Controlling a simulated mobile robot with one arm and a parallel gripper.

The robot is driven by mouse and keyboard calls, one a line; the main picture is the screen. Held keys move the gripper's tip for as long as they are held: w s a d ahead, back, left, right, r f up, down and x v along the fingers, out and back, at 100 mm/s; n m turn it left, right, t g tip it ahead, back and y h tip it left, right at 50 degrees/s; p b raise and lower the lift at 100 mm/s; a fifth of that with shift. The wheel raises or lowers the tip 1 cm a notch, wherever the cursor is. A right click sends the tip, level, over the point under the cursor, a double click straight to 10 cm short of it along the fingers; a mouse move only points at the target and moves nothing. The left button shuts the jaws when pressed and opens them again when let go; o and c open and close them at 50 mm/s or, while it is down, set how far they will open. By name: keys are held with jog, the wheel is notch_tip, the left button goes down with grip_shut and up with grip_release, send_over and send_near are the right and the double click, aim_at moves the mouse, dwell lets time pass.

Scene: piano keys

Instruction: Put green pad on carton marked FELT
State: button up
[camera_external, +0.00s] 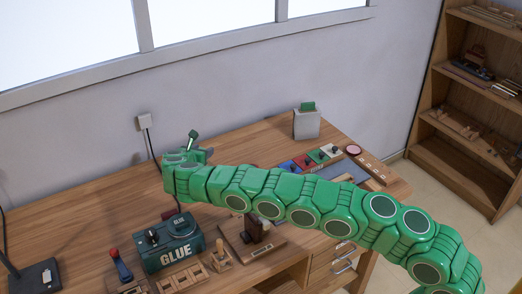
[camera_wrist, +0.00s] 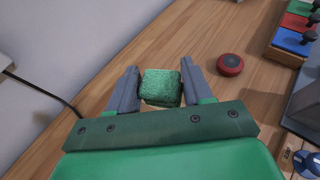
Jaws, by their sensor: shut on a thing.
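The green pad (camera_wrist: 161,86), a small rough-textured block, sits between the two grey fingers of my gripper (camera_wrist: 160,90) in the wrist view. My gripper is shut on it. A pale brown edge shows just below the pad; I cannot tell what it belongs to. In the external view my gripper (camera_external: 190,152) is over the back left of the wooden desk, and the pad cannot be made out clearly there. No carton with the word FELT is readable in either view. A pale box (camera_external: 307,125) with a green piece sticking out stands at the back right, without readable lettering.
A dark green GLUE machine (camera_external: 168,243) stands on the desk (camera_external: 80,225) in front of my gripper. A red round puck (camera_wrist: 230,65) lies to the pad's right. Coloured panels with knobs (camera_external: 307,161) are on the right. A cable (camera_external: 150,143) runs down the wall behind.

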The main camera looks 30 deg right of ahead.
jog(key=shift+w+f, duration=0.1)
jog(key=shift+w, duration=0.1)
jog(key=shift+w+f, duration=0.1)
jog(key=shift+f, duration=1.6)
jog(key=o, duration=1)
jog(key=shift+f, duration=0.1)
